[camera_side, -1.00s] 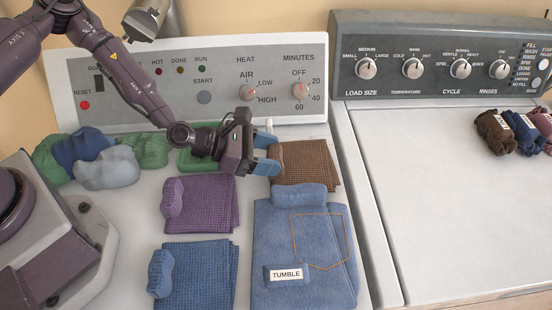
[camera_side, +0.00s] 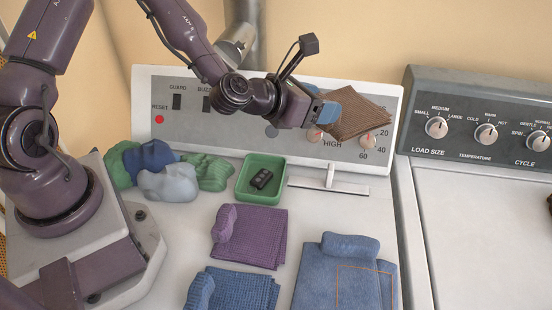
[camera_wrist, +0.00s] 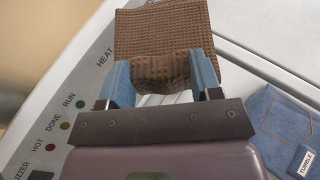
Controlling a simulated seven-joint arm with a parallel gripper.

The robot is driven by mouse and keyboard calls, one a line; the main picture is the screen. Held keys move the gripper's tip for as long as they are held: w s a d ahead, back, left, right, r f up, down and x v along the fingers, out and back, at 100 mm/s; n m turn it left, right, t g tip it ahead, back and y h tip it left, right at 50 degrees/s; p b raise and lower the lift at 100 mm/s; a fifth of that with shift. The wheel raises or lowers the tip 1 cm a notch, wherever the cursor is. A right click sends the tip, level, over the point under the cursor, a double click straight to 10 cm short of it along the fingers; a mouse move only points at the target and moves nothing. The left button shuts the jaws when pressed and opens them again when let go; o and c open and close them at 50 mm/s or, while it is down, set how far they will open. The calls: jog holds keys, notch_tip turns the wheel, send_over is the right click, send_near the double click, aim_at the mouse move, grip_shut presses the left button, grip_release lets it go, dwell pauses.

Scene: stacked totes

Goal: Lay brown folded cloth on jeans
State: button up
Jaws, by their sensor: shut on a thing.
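The brown folded cloth (camera_side: 352,113) is up in the air in front of the dryer panel, held by its rolled end. My gripper (camera_side: 322,112) is shut on it, and in the wrist view both blue fingers pinch the roll of the brown cloth (camera_wrist: 160,30). The folded part sticks out past the fingers. The jeans (camera_side: 325,275) lie folded on the white top, lower right of my gripper, with a rolled part at their upper edge. The wrist view shows the jeans (camera_wrist: 262,112) with the TUMBLE label at right. The lower part of the jeans is cut off in the side view.
A purple folded cloth (camera_side: 262,238) and a blue folded cloth (camera_side: 245,293) lie left of the jeans. A green tray (camera_side: 278,170) holds a dark object. A white T-shaped item (camera_side: 345,188) lies behind the jeans. Crumpled cloths (camera_side: 168,182) sit at left. The washer (camera_side: 470,220) stands at right.

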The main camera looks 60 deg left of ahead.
jog(key=s+a+r+n+y, duration=0.2)
jog(key=a+r+n+y, duration=0.2)
jog(key=a+r, duration=0.4)
notch_tip(320, 180, up, 2)
jog(key=shift+s+r+g+y, duration=0.2)
jog(key=shift+g+y, duration=0.1)
jog(key=shift+y, duration=0.4)
jog(key=shift+a, duration=0.15)
jog(key=shift+f, duration=0.15)
